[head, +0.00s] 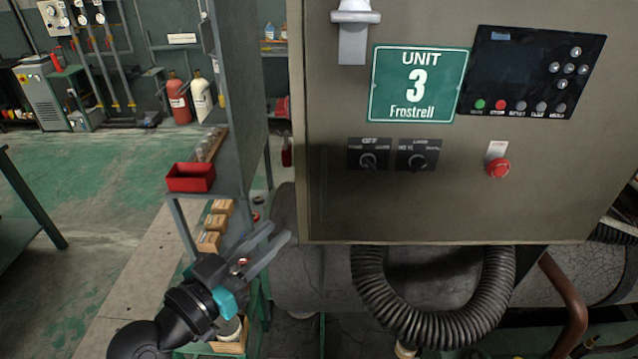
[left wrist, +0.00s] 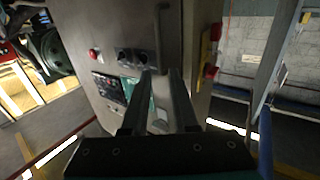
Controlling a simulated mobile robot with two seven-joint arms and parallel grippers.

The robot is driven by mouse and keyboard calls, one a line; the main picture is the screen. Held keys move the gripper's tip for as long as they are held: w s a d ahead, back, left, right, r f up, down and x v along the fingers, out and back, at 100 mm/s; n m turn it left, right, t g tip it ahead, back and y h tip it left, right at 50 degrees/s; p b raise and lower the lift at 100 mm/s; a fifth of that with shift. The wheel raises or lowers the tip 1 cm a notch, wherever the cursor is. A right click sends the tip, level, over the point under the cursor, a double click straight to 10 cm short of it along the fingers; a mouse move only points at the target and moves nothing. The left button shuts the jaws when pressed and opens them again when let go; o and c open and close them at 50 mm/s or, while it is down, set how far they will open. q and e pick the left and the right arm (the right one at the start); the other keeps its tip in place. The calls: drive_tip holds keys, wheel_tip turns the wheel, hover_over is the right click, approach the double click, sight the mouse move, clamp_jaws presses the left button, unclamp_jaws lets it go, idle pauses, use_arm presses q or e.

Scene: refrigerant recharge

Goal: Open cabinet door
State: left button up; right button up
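The cabinet door (head: 450,205) is the grey-beige front with a green "UNIT 3 Frostrell" sign (head: 418,84). A pale latch handle (head: 353,32) sits at its upper left in the head view. My left gripper (head: 280,232) is open and empty, below and left of the door's lower left corner. In the left wrist view, the cabinet (left wrist: 190,40) appears upside down beyond the parted fingers (left wrist: 160,73). A thin dark bar (left wrist: 159,35) shows on the cabinet there; I cannot tell what it is. The door looks closed. My right gripper is not in view.
The door carries a display panel (head: 532,72), two knobs (head: 392,157) and a red button (head: 498,168). A ribbed hose (head: 435,325) hangs below. A shelf rack with a red bin (head: 190,177) stands left of the cabinet. The green floor (head: 85,185) farther left has open room.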

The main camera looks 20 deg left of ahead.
use_arm(q)
drive_tip(key=p, duration=0.3)
hover_over(323, 216)
drive_tip(key=shift+w+a, duration=0.1)
drive_tip(key=shift+w, duration=0.2)
drive_tip(key=shift+c, duration=0.3)
clamp_jaws()
idle(1.2)
